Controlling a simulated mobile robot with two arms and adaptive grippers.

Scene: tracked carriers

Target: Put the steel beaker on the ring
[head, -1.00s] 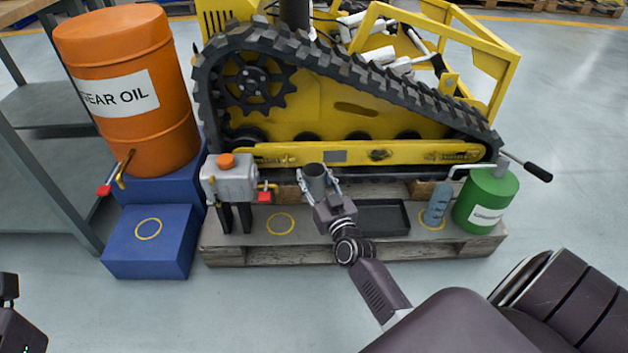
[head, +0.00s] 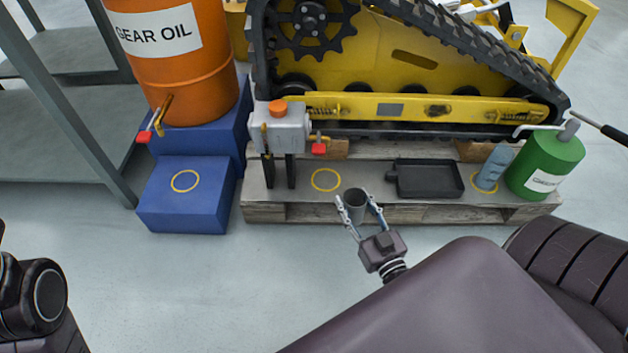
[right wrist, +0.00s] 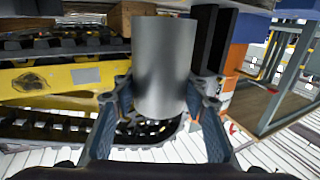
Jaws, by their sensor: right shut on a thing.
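The steel beaker (head: 355,204), a grey open-topped cylinder, is held by my right gripper (head: 357,208), whose fingers close on its two sides. In the right wrist view the beaker (right wrist: 163,68) stands roughly upright between the fingers. In the head view it appears over the pallet's front edge, right of and nearer than an empty yellow ring (head: 326,180) on the pallet top. Its height above the pallet is hard to tell. Another empty yellow ring (head: 185,181) is on the low blue block. Only part of my left arm shows; its gripper is out of view.
Behind stands the yellow tracked carrier (head: 415,110). An orange drum (head: 180,80) is left.

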